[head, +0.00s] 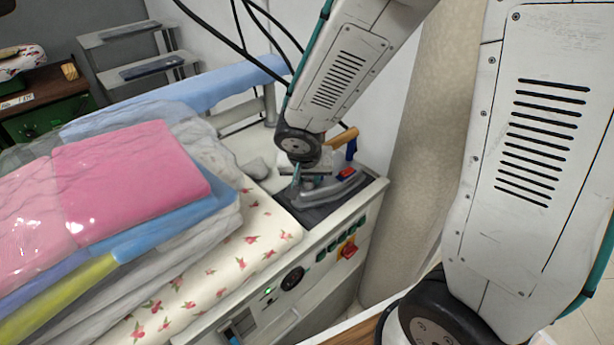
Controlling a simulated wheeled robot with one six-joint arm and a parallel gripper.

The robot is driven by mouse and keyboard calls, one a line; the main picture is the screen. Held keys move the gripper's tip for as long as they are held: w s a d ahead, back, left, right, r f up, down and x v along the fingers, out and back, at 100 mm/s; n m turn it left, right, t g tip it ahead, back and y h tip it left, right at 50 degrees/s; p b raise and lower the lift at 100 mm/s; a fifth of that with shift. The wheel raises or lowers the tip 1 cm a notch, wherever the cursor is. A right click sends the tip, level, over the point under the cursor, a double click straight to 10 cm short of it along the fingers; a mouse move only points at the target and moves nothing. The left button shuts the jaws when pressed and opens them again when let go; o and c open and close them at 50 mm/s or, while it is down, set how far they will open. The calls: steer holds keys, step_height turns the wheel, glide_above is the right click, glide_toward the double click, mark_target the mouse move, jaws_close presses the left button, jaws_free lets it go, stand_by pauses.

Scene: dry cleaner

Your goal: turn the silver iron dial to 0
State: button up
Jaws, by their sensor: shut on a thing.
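The silver iron (325,192) rests on a dark pad at the right end of the white pressing station. A small red part (346,173) shows on its upper side. My gripper (303,184) points down at the iron, at its left and rear in the head view. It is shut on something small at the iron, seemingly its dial. The fingertips, the dial and its marks are too small and covered to read, so I cannot tell the setting.
Folded garments in clear plastic, pink on top (130,172), fill the left of the station. An orange-brown handle with a blue part (352,150) stands behind the iron. The front panel has a black knob (292,279) and a red-and-yellow switch (348,250). A beige column stands right.

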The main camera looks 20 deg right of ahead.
steer(key=shift+n, duration=0.6)
steer(key=shift+y, duration=0.3)
steer(key=o, duration=1)
